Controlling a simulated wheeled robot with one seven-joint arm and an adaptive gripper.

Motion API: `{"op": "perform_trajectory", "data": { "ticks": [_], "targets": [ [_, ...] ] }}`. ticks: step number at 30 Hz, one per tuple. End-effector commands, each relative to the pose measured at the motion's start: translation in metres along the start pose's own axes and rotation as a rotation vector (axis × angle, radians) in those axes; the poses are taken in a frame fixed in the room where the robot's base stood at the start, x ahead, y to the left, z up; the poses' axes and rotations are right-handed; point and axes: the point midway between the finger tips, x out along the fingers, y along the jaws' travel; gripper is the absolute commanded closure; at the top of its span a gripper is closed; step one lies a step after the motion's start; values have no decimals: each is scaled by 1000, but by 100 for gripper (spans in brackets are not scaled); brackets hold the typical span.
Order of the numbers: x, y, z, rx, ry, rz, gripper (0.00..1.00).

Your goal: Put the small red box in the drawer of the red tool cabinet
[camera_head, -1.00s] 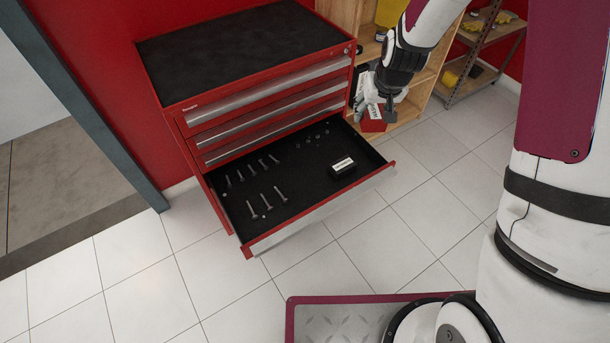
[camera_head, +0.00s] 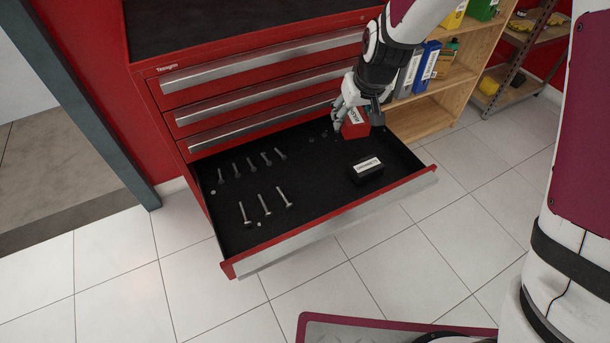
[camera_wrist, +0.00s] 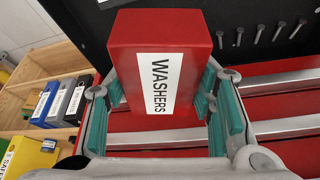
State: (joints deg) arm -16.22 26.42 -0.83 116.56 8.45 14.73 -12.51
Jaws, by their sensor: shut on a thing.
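The small red box (camera_head: 356,124) has a white label that reads WASHERS in the wrist view (camera_wrist: 165,60). My gripper (camera_head: 352,112) is shut on it, with a teal-padded finger on each side of the box. In the head view the box is over the back right part of the open drawer (camera_head: 330,222) of the red tool cabinet (camera_head: 150,85). I cannot tell whether the box touches the drawer floor.
The drawer holds a small black box (camera_head: 367,170) with a white label at right and several bolts (camera_head: 265,203) at left. A wooden shelf (camera_head: 430,105) with binders stands to the right. The drawer's middle is bare.

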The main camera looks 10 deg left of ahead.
Motion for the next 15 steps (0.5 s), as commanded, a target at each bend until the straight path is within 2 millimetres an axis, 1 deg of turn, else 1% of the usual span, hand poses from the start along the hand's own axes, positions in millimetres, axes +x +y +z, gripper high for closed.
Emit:
{"op": "perform_trajectory", "data": {
  "ticks": [1, 8, 15],
  "targets": [
    [18, -6, 0, -17, 2, -7, 81],
    [57, -33, 2, -84, 3, -36, 81],
    [95, -62, 10, -153, 4, -66, 81]
  ]
}}
